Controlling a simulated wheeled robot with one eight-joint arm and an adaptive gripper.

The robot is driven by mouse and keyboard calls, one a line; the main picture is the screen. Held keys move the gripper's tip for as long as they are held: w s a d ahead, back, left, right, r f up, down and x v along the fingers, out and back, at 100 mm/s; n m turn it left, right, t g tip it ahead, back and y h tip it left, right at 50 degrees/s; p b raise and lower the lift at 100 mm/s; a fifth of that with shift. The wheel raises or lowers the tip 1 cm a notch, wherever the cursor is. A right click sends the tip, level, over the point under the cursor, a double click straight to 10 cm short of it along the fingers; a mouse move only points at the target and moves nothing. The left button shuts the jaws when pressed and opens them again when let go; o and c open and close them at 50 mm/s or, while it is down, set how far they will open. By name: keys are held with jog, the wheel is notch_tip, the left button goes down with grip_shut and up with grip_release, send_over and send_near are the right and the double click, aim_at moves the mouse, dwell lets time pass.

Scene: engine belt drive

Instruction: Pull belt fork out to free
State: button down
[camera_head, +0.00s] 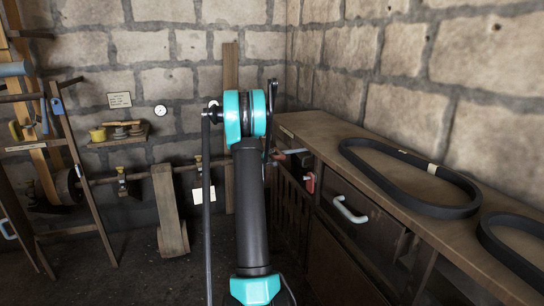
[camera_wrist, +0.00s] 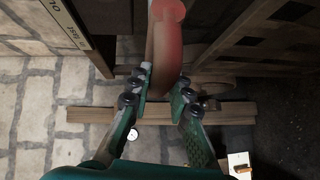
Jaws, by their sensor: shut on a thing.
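A red rounded handle (camera_wrist: 167,45) fills the top middle of the wrist view; it looks like the grip of the belt fork, but the fork's other end is hidden. My gripper (camera_wrist: 164,86) has its two green fingers closed on either side of this handle. In the head view my arm hides the gripper. A small red part (camera_head: 309,182) shows just right of my arm by the bench front; I cannot tell whether it is the same handle.
A wooden bench (camera_head: 330,132) runs along the right wall, with black belts (camera_head: 410,175) on top and a drawer with a pale handle (camera_head: 350,210). A line shaft (camera_head: 140,175) runs along the back wall. A wooden plank (camera_wrist: 90,113) crosses the wrist view.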

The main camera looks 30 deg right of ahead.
jog(key=w+a, duration=0.2)
jog(key=a, duration=0.6)
jog(key=shift+a, duration=0.4)
jog(key=shift+w, duration=0.1)
jog(key=c, duration=1.4)
grip_release()
jog(key=shift+a, duration=0.15)
jog(key=shift+c, duration=0.2)
jog(key=shift+o, duration=0.2)
jog(key=v, duration=1.2)
